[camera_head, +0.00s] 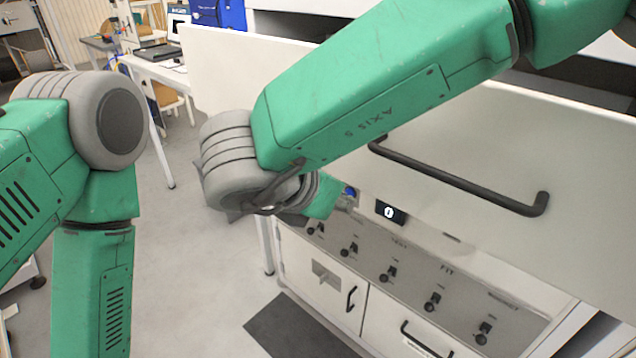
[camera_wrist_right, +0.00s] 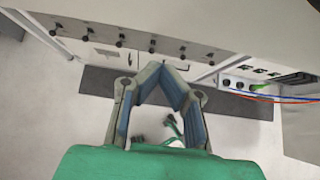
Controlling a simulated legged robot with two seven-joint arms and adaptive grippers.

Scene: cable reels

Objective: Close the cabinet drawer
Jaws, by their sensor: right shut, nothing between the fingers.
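The cabinet drawer has a wide white front (camera_head: 560,170) with a long black bar handle (camera_head: 460,182). It stands out from the cabinet, and dark space shows behind its top edge at the upper right. My right arm crosses in front of the drawer front and hides part of it. My right gripper (camera_wrist_right: 160,72) shows in the wrist view with blue-padded fingers angled together at the tips, shut and empty. In the head view it is mostly hidden beyond my wrist, below the drawer's left part. My left arm hangs at the left; its gripper is out of view.
Below the drawer is a panel with a row of black knobs (camera_head: 388,275) and white cabinet doors (camera_head: 330,283) with black handles. A dark mat (camera_head: 298,330) lies on the floor. A white desk (camera_head: 160,72) stands at the back left. Open grey floor lies between my arms.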

